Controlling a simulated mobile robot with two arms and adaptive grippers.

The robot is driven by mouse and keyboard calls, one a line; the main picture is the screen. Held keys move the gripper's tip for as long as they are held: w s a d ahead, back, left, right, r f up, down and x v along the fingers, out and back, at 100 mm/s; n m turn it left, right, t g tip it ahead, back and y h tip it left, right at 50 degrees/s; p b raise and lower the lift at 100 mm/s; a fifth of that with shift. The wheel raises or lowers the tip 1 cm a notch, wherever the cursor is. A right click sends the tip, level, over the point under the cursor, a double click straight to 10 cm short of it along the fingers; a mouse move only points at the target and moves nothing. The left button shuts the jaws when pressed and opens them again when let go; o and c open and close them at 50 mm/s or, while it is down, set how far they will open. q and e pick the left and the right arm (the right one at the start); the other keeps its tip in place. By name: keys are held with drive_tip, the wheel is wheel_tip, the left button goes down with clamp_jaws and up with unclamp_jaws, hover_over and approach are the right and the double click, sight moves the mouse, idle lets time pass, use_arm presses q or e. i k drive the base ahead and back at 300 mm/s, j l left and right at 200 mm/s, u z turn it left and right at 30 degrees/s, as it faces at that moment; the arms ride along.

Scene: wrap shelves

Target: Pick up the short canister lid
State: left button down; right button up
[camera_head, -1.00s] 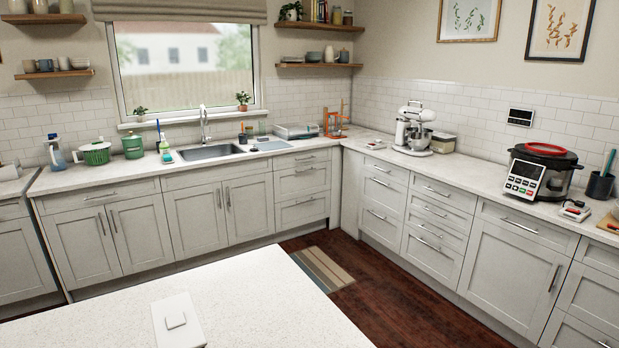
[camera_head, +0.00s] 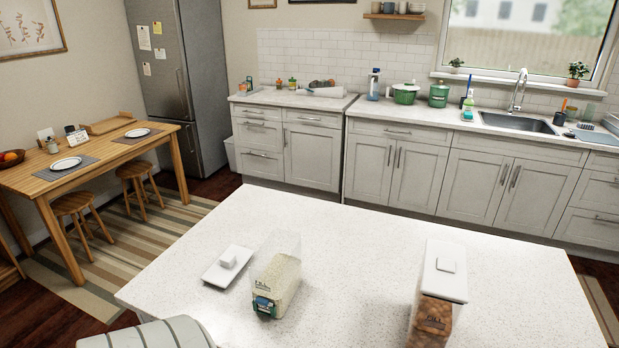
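A flat white lid (camera_head: 228,266) with a square knob lies on the white speckled island top, left of the canisters. Beside it, to the right, stands a clear canister (camera_head: 277,275) with pale grain-like contents and a label low on its front; its top looks open. Further right, a second clear canister (camera_head: 434,318) holds brown contents, and a white lid with a knob (camera_head: 446,268) sits on it. The bottom of this canister is cut off by the picture edge. Neither of my grippers is in view.
The island top (camera_head: 350,250) is clear between the two canisters and behind them. A striped rounded thing (camera_head: 150,336), perhaps a seat, stands at its front left edge. A wooden table (camera_head: 100,170) with stools is at left. Counters with a sink (camera_head: 515,122) line the back.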

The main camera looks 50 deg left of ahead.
sight(217, 276)
drive_tip(key=u, duration=1.9)
